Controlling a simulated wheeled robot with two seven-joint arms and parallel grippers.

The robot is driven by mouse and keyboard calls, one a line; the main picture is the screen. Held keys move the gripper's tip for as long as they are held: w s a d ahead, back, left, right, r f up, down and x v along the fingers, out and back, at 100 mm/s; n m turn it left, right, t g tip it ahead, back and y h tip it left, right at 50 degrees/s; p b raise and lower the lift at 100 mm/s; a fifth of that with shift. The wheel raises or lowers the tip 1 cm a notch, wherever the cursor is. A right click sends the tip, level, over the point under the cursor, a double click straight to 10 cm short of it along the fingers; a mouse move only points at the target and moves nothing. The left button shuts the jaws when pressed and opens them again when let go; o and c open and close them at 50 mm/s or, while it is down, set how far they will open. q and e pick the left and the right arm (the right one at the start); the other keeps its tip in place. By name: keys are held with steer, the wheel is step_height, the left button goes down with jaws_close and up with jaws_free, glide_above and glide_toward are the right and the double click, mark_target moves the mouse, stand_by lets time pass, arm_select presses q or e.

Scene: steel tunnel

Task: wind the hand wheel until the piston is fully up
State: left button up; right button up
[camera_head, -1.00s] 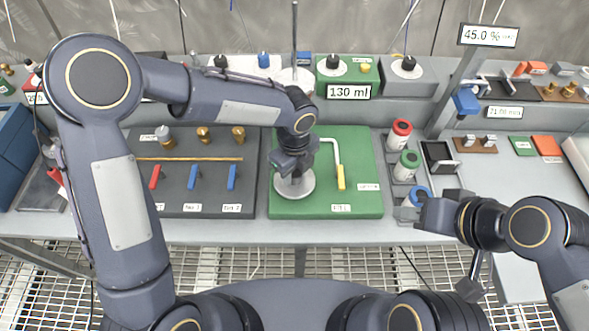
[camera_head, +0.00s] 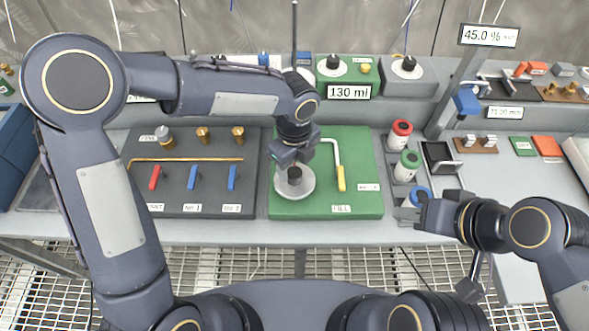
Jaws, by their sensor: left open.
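A round silver disc with a black upright knob (camera_head: 294,174), which looks like the hand wheel, sits on the green board (camera_head: 360,208). Beside it is a bent white rod with a yellow handle (camera_head: 341,178), above a label that seems to read FILL. My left gripper (camera_head: 291,158) is open, just behind and above the black knob, and looks empty. I cannot pick out the piston with certainty; a thin dark rod (camera_head: 294,30) stands upright behind the arm. My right gripper (camera_head: 421,212) is beside the blue-capped container (camera_head: 417,195); its finger gap is not clear.
A dark board (camera_head: 188,205) with red and blue levers lies left of the green one. Red-capped (camera_head: 401,132) and green-capped (camera_head: 408,164) containers stand to the right. Signs read 130 ml (camera_head: 348,92) and 45.0 % (camera_head: 486,35). The bench front is clear.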

mark_target(294, 172)
arm_select(q)
steer(key=shift+r, duration=2.3)
steer(key=shift+a, duration=0.1)
steer(key=s+a+r+n+t+h, duration=0.1)
steer(key=s+a+r+n, duration=0.2)
steer(key=a+n, duration=0.35)
steer(key=s+a+r+n+t, duration=0.1)
steer(key=s+a+r+n, duration=0.2)
steer(key=a+n, duration=0.4)
steer(key=s+a+n+t+h, duration=0.2)
steer(key=s+a+n, duration=0.4)
steer(key=s+n, duration=0.5)
steer(key=n+t, duration=0.1)
steer(key=n, duration=0.3)
steer(key=shift+s+a+f+t+h, duration=0.15)
steer(key=shift+s+a+t+h, duration=0.15)
steer(key=shift+s+a+h, duration=0.1)
